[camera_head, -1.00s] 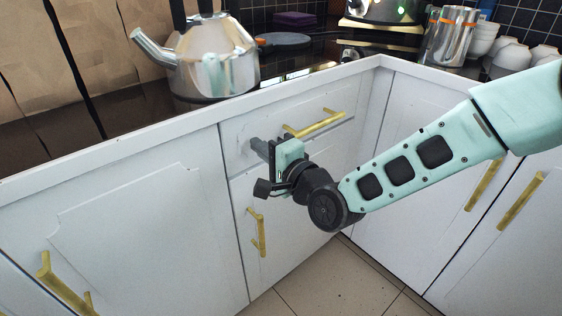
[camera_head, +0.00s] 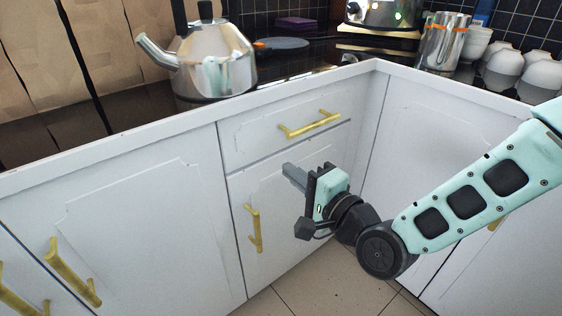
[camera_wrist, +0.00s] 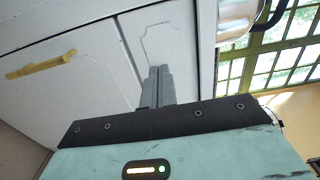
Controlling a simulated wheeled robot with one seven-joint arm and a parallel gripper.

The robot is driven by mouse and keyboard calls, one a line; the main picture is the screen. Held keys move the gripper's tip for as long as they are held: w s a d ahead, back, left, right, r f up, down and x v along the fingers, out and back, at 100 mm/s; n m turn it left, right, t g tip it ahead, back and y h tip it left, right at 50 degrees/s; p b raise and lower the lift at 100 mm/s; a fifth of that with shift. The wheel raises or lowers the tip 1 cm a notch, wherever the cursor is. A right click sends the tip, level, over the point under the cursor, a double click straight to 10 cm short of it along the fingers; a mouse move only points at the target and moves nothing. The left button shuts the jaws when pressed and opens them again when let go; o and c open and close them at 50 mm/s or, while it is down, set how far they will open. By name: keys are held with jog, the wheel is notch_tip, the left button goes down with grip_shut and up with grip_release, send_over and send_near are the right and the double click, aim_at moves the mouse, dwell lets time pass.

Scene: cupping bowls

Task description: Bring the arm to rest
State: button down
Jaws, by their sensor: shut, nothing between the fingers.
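My gripper (camera_head: 294,176) is in front of the white cabinet fronts in the head view, below the small drawer (camera_head: 250,138) and its gold handle (camera_head: 310,124). Its fingers are shut and empty, and they point left in that view. In the wrist view the closed grey fingers (camera_wrist: 157,88) reach toward a white cabinet panel. I cannot tell exactly how far the fingertips are from the cabinet. The mint arm link (camera_head: 470,205) comes in from the right.
A metal kettle (camera_head: 214,62) stands on the counter above. A metal canister (camera_head: 443,42) and white bowls (camera_head: 503,68) stand at the back right. Gold handles (camera_head: 253,228) stick out from the cabinet doors. Tiled floor (camera_head: 325,285) shows below.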

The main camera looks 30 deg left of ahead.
jog(key=s+d+r+n+g+h, duration=0.1)
jog(key=s+d+n+g+h, duration=0.4)
jog(key=d, duration=1.2)
jog(key=s+d+r+n+g+h, duration=0.15)
jog(key=s+d+n+h, duration=0.55)
jog(key=s+d+h, duration=0.7)
jog(key=w+d+r+y+p, duration=0.1)
jog(key=r+p, duration=1)
jog(key=w+d+r+y+p, duration=0.1)
jog(key=d+r+y+p, duration=0.1)
jog(key=r+p, duration=0.9)
jog(key=shift+w+r+p, duration=0.25)
jog(key=shift+w+p, duration=0.15)
jog(key=shift+p, duration=0.1)
